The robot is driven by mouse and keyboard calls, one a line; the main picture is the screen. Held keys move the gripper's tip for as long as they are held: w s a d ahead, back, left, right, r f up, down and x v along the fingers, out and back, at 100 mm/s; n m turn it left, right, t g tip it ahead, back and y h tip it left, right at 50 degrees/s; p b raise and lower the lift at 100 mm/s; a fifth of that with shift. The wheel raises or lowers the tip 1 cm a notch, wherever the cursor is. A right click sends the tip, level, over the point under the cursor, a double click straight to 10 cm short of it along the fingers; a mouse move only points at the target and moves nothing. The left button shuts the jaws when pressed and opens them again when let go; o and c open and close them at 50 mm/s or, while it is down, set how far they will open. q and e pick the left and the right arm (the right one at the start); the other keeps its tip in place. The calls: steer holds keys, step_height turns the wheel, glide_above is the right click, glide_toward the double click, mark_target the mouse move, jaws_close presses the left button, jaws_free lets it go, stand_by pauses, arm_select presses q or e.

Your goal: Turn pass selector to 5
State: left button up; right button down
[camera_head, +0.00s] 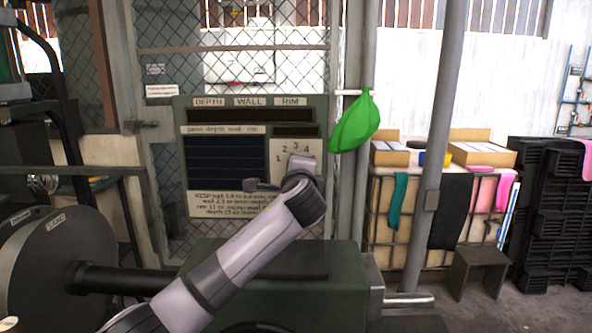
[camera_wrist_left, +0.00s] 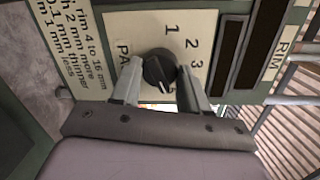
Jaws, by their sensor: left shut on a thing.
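The pass selector is a dark round knob (camera_wrist_left: 158,70) on a cream dial plate (camera_wrist_left: 118,22) in the left wrist view. A light line on the knob points toward its lower edge, near a numeral mostly hidden by my gripper. The numerals 1, 2 and 3 show clearly. My left gripper (camera_wrist_left: 160,88) is shut on the knob, one finger on each side. My right gripper is not in view.
The dial sits on a green board (camera_head: 258,103) with DEPTH, WALL and RIM headings, on a mesh fence. A green bag (camera_head: 355,123) hangs just right of it. A grey post (camera_head: 436,150) and a cloth-hung rack stand farther right. A green machine housing (camera_head: 335,285) is below.

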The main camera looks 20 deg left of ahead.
arm_select(q)
steer(key=shift+f+m, duration=0.1)
steer(key=shift+m, duration=0.3)
steer(key=o, duration=1.1)
steer(key=shift+c, duration=0.2)
steer(key=shift+s+d, duration=0.1)
steer(key=b+v, duration=0.1)
steer(key=v, duration=0.6)
